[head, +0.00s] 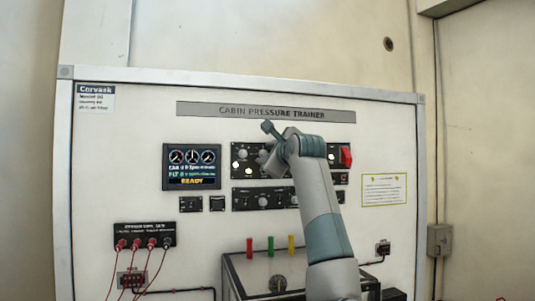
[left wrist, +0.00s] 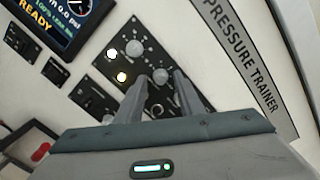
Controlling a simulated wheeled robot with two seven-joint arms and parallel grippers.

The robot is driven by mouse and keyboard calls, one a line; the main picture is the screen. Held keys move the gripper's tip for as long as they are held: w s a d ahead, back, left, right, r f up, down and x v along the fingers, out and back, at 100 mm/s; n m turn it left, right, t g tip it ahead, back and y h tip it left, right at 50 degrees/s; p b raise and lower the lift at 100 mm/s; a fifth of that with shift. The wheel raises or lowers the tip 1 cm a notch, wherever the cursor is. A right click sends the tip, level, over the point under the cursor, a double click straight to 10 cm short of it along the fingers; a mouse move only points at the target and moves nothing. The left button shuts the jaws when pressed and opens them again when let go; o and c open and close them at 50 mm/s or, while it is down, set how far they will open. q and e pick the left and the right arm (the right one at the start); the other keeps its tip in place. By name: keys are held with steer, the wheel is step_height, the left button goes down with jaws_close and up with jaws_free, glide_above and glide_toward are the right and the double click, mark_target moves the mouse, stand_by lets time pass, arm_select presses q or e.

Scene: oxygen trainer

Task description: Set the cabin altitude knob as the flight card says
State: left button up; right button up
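The panel of the cabin pressure trainer (head: 140,215) stands upright ahead of me. In the left wrist view a round grey knob (left wrist: 160,75) on a black control plate (left wrist: 134,62) lies between the fingertips of my left gripper (left wrist: 160,78). The fingers stand apart on either side of it; contact cannot be told. A second grey knob (left wrist: 134,48) is beside it. In the head view my arm covers part of the plate. The knob labels are too small to read. A yellow-bordered card (head: 384,190) is at right, its text unreadable. My right gripper is not in view.
A display (head: 191,166) with gauges reads READY. A red guarded switch (head: 346,156) is right of my wrist. Below are a knob row (head: 262,199), a jack box with red leads (head: 145,236), and a grey box (head: 240,267) with red, green and yellow posts.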

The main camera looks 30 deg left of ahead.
arm_select(q)
jaws_close()
